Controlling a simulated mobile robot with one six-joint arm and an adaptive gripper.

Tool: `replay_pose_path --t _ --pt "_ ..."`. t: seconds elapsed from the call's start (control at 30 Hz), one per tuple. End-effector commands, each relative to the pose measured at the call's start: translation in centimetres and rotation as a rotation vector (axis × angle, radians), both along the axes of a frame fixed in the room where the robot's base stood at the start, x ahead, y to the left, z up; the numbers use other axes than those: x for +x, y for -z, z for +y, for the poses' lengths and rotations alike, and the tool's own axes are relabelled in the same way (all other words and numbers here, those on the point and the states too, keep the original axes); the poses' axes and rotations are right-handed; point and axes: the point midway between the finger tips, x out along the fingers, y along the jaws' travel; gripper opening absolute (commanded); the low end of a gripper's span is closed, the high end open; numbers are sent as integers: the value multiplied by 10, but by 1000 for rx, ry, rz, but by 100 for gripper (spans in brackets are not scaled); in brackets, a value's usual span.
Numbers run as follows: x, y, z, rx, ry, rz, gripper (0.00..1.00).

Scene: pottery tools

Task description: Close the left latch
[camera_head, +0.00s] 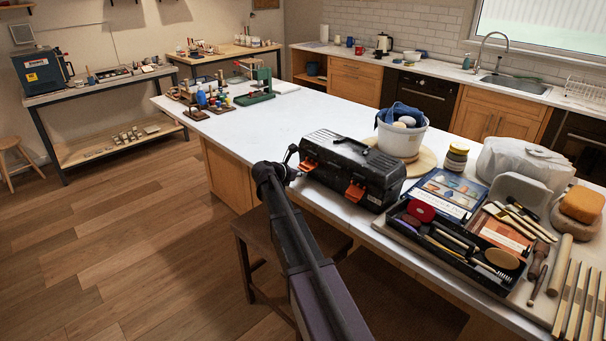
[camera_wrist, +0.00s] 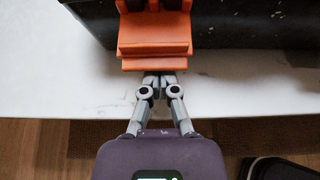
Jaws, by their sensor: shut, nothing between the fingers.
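A black toolbox (camera_head: 345,165) stands on the white island top, with two orange latches on its near long side. The left latch (camera_head: 307,164) is at the toolbox's left end; the right latch (camera_head: 355,191) is nearer the right end. In the wrist view an orange latch (camera_wrist: 154,38) fills the top middle, its flap standing out from the black wall. My gripper (camera_wrist: 160,76) is shut and empty, with its fingertips at the latch's lower edge. I cannot tell whether they touch. In the head view my gripper (camera_head: 292,153) is beside the left latch.
A black tray of tools (camera_head: 452,245) lies right of the toolbox. A white bucket (camera_head: 401,138) stands behind it on a round board. A stool (camera_head: 262,228) stands below the counter edge.

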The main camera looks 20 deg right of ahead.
Motion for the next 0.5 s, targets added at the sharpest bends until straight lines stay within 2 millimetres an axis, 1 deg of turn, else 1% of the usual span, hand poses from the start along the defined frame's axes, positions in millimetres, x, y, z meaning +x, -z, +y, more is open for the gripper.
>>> replay_pose_path --t 0.5 --pt "-8 -20 17 0 -1 0 0"
